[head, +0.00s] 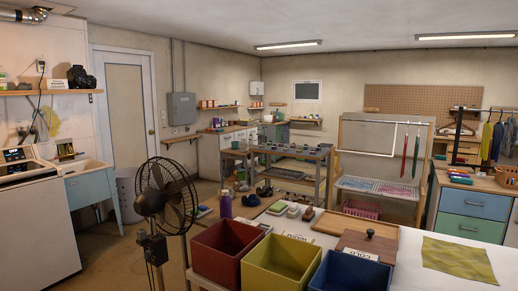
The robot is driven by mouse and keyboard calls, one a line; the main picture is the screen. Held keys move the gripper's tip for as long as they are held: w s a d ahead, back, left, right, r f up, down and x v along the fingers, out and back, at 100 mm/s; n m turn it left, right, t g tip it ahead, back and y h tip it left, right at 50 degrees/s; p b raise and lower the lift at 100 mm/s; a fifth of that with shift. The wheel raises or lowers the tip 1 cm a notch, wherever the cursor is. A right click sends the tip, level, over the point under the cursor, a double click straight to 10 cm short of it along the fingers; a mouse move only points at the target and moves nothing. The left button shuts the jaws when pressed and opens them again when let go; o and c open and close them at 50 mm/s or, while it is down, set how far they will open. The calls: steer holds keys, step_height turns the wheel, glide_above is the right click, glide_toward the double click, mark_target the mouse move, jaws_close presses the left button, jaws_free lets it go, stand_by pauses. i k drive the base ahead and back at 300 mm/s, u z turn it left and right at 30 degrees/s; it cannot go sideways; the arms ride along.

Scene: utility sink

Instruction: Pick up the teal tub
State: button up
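I cannot pick out a teal tub for certain in the head view. Small greenish items on the far shelves and workbench are too small to tell apart. The utility sink (87,170) stands at the left, with a pale basin and a light blue front; the inside of its basin is mostly hidden. My gripper is not in view.
A white washer (35,225) stands left of the sink. A black fan (166,197) stands in the foreground. Red (222,262), yellow (279,275) and blue (350,277) bins line the near table. Open floor (112,248) lies between sink and fan.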

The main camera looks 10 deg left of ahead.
mark_target(235, 145)
steer(key=u, duration=2.05)
steer(key=i, duration=5.75)
steer(key=z, duration=1.4)
